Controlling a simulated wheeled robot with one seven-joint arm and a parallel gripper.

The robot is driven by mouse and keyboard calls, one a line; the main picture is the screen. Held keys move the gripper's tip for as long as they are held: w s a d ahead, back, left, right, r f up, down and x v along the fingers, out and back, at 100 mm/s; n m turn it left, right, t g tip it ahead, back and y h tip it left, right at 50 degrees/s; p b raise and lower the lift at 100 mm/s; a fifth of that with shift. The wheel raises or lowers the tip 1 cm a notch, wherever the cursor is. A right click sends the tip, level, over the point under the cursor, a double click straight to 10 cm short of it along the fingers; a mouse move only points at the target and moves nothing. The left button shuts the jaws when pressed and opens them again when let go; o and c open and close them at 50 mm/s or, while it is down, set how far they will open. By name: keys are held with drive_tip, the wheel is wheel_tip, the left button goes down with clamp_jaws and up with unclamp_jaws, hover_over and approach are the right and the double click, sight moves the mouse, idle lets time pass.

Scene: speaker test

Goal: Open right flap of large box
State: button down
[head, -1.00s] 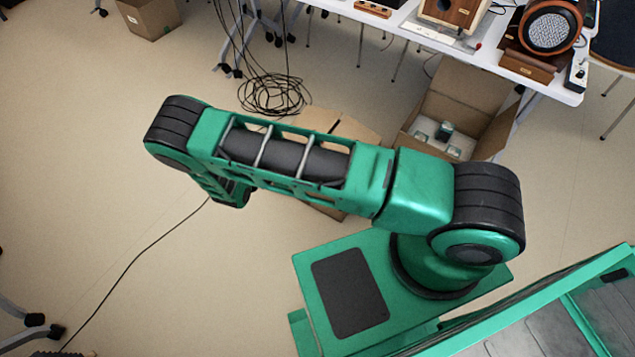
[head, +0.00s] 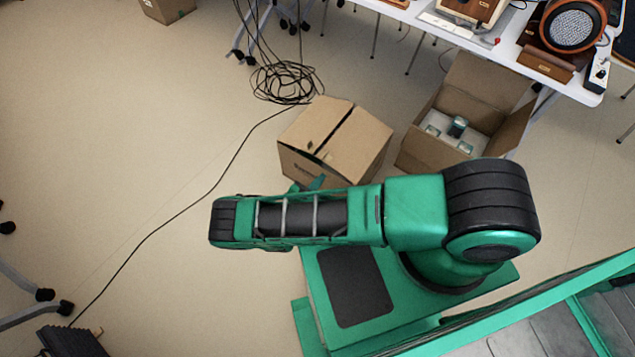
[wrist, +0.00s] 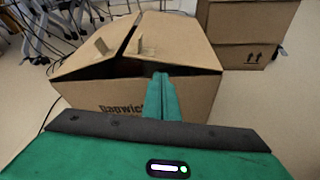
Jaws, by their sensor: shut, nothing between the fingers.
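The large cardboard box (head: 335,145) stands on the floor with its top flaps nearly closed and a dark slit between them. In the wrist view its left flap (wrist: 90,52) and right flap (wrist: 175,42) tilt up slightly, leaving a dark gap above the printed front wall (wrist: 205,98). My gripper (wrist: 161,76) is shut and empty, its tips at the front edge of the right flap. I cannot tell whether they touch it or reach under it. In the head view my gripper (head: 317,182) shows only as a small green tip past my arm, at the box's near side.
An open cardboard box (head: 420,155) with small items stands just right, under a white table (head: 490,55) carrying speakers. A coiled black cable (head: 285,82) lies behind the large box, one strand running left across the floor. The floor at left is largely clear.

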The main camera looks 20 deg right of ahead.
drive_tip(key=x, duration=0.6)
drive_tip(key=shift+a+r, duration=0.15)
